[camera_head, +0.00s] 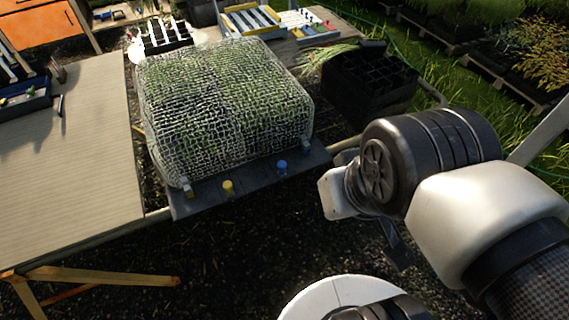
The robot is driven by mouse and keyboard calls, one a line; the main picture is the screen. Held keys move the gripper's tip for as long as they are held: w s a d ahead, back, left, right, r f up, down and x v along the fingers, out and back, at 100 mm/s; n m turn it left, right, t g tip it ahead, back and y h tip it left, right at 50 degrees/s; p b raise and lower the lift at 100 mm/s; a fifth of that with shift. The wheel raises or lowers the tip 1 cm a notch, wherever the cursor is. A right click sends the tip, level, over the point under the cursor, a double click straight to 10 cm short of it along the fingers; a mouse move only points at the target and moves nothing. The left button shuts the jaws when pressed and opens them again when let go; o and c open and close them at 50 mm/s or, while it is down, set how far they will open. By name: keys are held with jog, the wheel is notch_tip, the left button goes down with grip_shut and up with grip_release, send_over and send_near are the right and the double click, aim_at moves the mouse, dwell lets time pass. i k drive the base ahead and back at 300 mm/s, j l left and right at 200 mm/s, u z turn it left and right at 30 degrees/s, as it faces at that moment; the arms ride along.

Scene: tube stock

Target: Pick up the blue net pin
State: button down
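The blue net pin (282,166) stands on the dark front ledge (245,186), right of its middle, at the front edge of the net. The white mesh net (225,100) is draped over a block of green plants. A yellow pin (228,187) stands to the left on the same ledge. My gripper (399,248) hangs at the right, to the right of and nearer than the blue pin, and apart from it. Only a dark part of it shows below my wrist; its fingers are mostly hidden, so its opening cannot be told.
Pale pins show at the net's front corners, left (187,190) and right (306,147). A black crate (368,85) stands right of the net. A bare wooden table (70,150) lies at the left, with a blue toolbox (25,98). Dark open ground lies in front of the ledge.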

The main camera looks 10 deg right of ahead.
aim_at(282, 165)
jog(key=i+l, duration=0.95)
